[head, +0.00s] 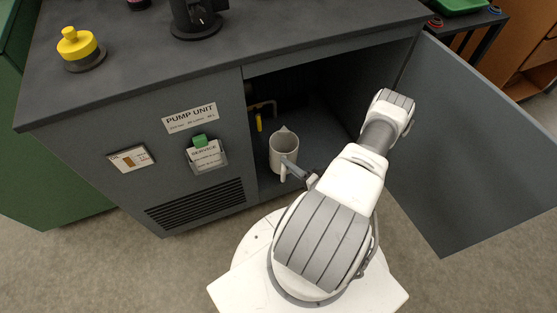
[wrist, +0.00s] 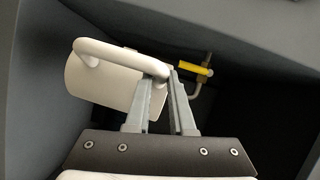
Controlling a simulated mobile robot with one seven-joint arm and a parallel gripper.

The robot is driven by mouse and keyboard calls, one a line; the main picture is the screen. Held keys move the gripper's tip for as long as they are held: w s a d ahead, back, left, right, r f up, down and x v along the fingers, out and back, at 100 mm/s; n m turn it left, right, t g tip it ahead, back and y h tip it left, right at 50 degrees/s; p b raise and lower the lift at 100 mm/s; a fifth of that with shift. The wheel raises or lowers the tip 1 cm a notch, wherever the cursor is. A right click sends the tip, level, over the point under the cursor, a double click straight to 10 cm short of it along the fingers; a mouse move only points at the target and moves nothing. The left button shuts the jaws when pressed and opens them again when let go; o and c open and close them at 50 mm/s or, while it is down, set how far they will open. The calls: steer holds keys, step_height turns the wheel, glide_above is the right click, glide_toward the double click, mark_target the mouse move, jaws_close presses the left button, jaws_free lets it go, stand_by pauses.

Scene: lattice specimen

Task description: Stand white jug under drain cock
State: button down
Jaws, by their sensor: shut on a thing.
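The white jug (head: 283,150) is upright at the cabinet opening in the head view, its open mouth facing up. My gripper (head: 289,169) is shut on its handle. In the wrist view the jug (wrist: 105,85) is left of centre, with my gripper (wrist: 169,80) closed on one end of the handle. The drain cock, a bent pipe with a yellow lever (head: 259,121), is inside the cabinet, behind and left of the jug. It also shows in the wrist view (wrist: 193,68), right of the jug and apart from it. I cannot tell whether the jug's base touches the cabinet floor.
The pump unit cabinet (head: 205,150) has its grey door (head: 475,150) swung open at the right. The cabinet's left front panel edge stands close to the jug. Free floor (head: 335,135) shows inside, right of the jug. A yellow knob (head: 77,45) is on the top.

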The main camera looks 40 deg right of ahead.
steer(key=w+d+f+b, duration=0.1)
steer(key=w+f, duration=0.1)
steer(key=w, duration=0.1)
steer(key=w+d+f+b, duration=0.2)
steer(key=w+f, duration=0.1)
steer(key=w, duration=0.1)
steer(key=w+d+f+b, duration=0.2)
steer(key=w, duration=0.1)
steer(key=shift+w+d+f, duration=0.1)
steer(key=shift+w+f, duration=0.1)
steer(key=shift+w, duration=0.05)
steer(key=shift+f+b, duration=1.35)
steer(key=shift+f, duration=0.65)
steer(key=c, duration=0.8)
jaws_free()
steer(key=shift+s, duration=0.1)
